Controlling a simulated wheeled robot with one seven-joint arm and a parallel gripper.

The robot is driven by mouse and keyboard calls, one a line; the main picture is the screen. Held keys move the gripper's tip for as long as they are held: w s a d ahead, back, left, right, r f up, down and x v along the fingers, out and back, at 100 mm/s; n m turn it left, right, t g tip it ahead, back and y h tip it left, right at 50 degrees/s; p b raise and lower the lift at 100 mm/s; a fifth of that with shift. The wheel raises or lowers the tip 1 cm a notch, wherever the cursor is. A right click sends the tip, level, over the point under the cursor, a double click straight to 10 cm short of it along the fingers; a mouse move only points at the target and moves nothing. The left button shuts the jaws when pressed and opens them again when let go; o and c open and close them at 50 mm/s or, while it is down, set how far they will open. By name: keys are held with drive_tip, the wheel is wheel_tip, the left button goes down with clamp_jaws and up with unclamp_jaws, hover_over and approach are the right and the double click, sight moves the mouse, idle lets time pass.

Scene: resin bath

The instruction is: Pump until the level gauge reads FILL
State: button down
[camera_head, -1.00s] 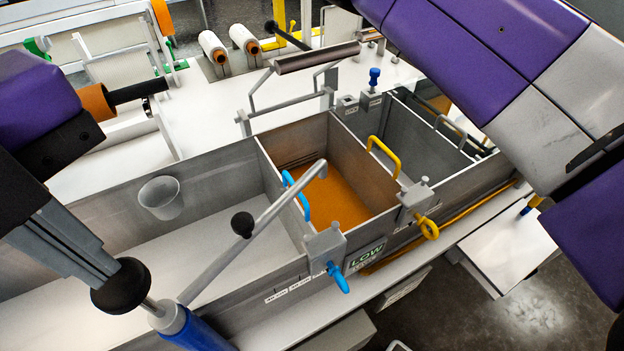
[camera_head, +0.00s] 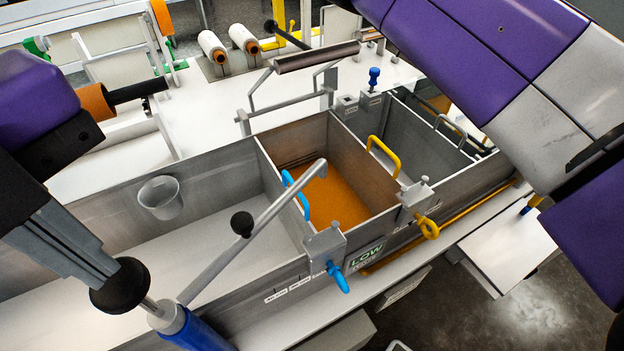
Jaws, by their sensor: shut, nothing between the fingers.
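The pump is a blue cylinder (camera_head: 200,331) at the bottom edge, with a metal rod topped by a round black knob (camera_head: 119,286). A grey pipe (camera_head: 270,211) runs from its head up over the tank wall. My gripper (camera_head: 88,268) is shut and empty, its grey fingers coming from the left and ending at the black knob. I cannot tell whether they touch it. The level gauge (camera_head: 367,254) on the tank's front wall reads LOW. The middle compartment holds orange resin (camera_head: 335,198) across its floor.
The metal trough (camera_head: 222,155) has a white-floored left compartment with a grey cup (camera_head: 161,197). Blue (camera_head: 338,277) and yellow (camera_head: 427,227) valve handles stick out of the front. A black ball (camera_head: 242,224) sits beside the pipe. A roller frame (camera_head: 316,58) stands behind.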

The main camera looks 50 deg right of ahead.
sight(127, 290)
wheel_tip(127, 290, down, 7)
drive_tip(key=b, duration=0.6)
drive_tip(key=shift+r, duration=0.15)
drive_tip(key=shift+r+p, duration=1.7)
drive_tip(key=shift+r, duration=1.65)
drive_tip(key=shift+f, duration=0.15)
wheel_tip(127, 290, down, 6)
drive_tip(key=b, duration=0.6)
drive_tip(key=shift+f, duration=0.1)
drive_tip(key=shift+r+p, duration=1.9)
drive_tip(key=shift+r, duration=1.3)
drive_tip(key=shift+f, duration=0.1)
